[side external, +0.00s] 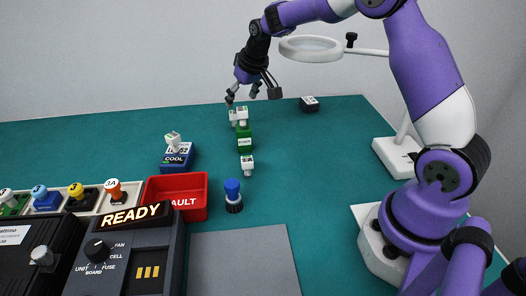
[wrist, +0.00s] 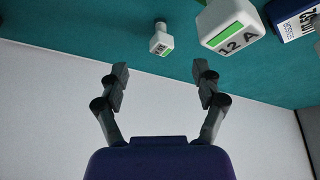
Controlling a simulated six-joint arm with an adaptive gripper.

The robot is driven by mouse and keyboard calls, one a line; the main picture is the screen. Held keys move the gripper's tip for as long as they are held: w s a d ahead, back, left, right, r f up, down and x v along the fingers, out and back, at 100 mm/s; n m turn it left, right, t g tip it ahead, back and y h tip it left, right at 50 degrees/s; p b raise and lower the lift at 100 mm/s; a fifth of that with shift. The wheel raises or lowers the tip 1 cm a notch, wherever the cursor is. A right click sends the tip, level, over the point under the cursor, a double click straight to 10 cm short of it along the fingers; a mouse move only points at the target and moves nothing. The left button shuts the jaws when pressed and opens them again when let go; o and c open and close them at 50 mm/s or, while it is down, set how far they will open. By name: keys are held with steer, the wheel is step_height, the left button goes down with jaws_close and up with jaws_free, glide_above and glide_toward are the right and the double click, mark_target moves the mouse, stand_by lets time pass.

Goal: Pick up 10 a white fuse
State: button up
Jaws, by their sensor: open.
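White fuses stand on the teal table. One small white fuse (side external: 247,164) stands in front of the green block, and white pieces (side external: 238,116) sit behind it, under my gripper (side external: 242,97). Another white piece (side external: 173,139) is on the blue COOL block. In the wrist view, a small white fuse (wrist: 161,42) lies just beyond my gripper (wrist: 160,72), and a larger white one (wrist: 229,27) with a green band seems to read 12 A. I cannot read a 10 A mark. My gripper is open and empty, above and apart from the fuses.
A green labelled block (side external: 244,142), the blue COOL block (side external: 177,158), a red FAULT bin (side external: 177,192) and a blue-topped knob (side external: 233,196) stand nearby. A dark block (side external: 309,104) is at the back. The READY panel (side external: 125,217) is front left. Table right of the fuses is clear.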

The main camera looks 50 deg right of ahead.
mark_target(235, 120)
steer(key=x, duration=0.9)
steer(key=shift+a+f, duration=0.1)
steer(key=c, duration=1.2)
